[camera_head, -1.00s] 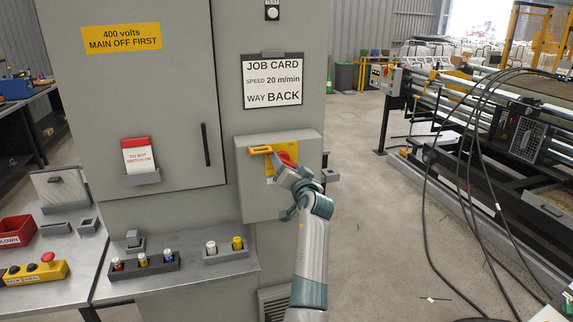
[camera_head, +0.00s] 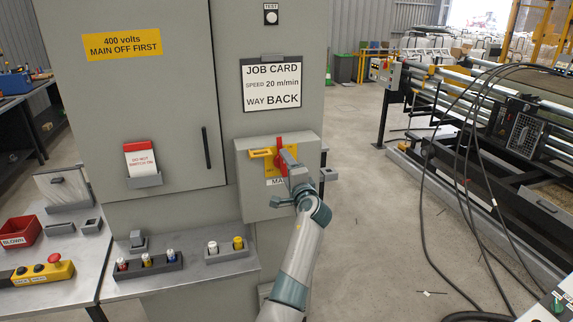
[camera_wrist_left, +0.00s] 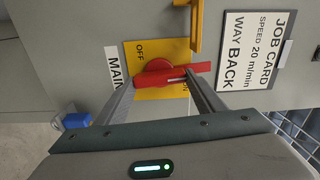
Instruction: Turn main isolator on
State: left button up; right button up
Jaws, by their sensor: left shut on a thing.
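The main isolator is a red handle (camera_head: 281,146) on a yellow plate (camera_head: 272,168), mounted on a grey box (camera_head: 249,190) on the cabinet front. My left gripper (camera_head: 288,160) is at the handle, and its arm comes up from below. In the left wrist view, the left gripper (camera_wrist_left: 161,78) is shut on the red handle (camera_wrist_left: 168,76), with a finger at each side. The yellow plate (camera_wrist_left: 150,55) shows OFF and a partly covered ON. The handle stands upright in the head view, its end beside ON in the wrist view. My right gripper is not in view.
A yellow hasp (camera_head: 261,153) projects left of the handle. A job card (camera_head: 271,84) hangs above the box. A red-topped "do not switch on" card (camera_head: 140,158) sits in a door holder. A shelf (camera_head: 225,257) with fuses is lower left. Cables hang at the right.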

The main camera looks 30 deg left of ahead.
pick_arm(q)
jog(key=shift+m, duration=0.5)
jog(key=o, duration=1.1)
jog(key=shift+c, duration=0.2)
